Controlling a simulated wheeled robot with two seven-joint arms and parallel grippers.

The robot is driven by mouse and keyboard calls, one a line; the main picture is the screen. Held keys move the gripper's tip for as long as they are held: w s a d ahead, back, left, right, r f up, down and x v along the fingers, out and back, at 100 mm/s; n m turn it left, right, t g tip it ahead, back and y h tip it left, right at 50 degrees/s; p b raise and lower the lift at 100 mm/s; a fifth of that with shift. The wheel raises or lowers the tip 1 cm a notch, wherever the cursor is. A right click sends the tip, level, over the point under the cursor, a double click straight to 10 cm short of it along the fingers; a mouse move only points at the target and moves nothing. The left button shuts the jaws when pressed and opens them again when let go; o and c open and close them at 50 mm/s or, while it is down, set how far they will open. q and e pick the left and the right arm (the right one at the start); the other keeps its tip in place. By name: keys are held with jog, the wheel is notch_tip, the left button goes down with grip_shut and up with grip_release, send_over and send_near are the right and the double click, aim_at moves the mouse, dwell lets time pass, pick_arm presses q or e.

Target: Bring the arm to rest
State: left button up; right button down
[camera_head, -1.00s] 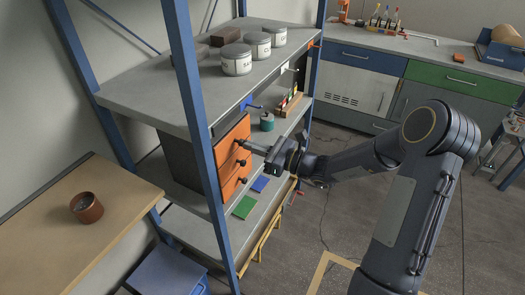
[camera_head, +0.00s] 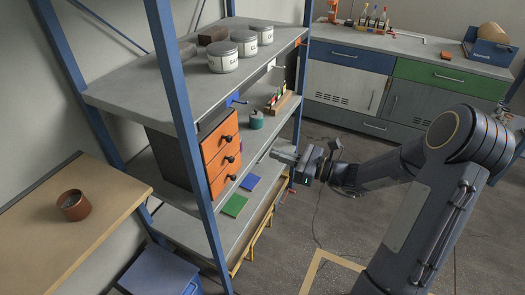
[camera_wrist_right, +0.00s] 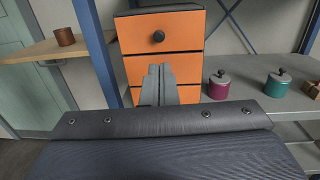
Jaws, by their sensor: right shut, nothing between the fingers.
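My right gripper (camera_head: 277,156) is shut and empty in the head view. It hangs in free air in front of the shelf rack, a little right of the orange drawer unit (camera_head: 221,146) and apart from it. The drawer fronts look flush, each with a dark round knob. In the right wrist view the closed grey fingers (camera_wrist_right: 159,72) point toward the orange drawers (camera_wrist_right: 188,67) and cover part of the lower fronts. My left gripper is not in view.
The rack's shelf (camera_head: 135,92) holds grey tins (camera_head: 223,58). A teal pot (camera_head: 256,121) stands right of the drawers; the wrist view also shows a maroon pot (camera_wrist_right: 219,86). A blue post (camera_head: 174,95) stands left. A wooden table (camera_head: 105,205) holds a brown cup (camera_head: 73,205). Floor at right is open.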

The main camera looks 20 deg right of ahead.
jog(key=s+a+r+n+g+h, duration=0.1)
jog(key=s+a+r+n+g, duration=0.1)
jog(key=s+a+n+g, duration=0.4)
jog(key=s+a+r+n+g, duration=0.2)
jog(key=s+a+r+n, duration=0.15)
jog(key=s+n, duration=0.45)
jog(key=s+d+f+n+h+p, duration=0.1)
jog(key=s+d+f+n+h, duration=0.1)
jog(key=s+n+h, duration=0.6)
jog(key=shift+s+d+n+t+p, duration=0.3)
jog(key=shift+s+d+n, duration=0.45)
jog(key=shift+s+n, duration=1.1)
jog(key=shift+s+f+m, duration=0.1)
jog(key=shift+s+m, duration=0.1)
jog(key=shift+m, duration=0.05)
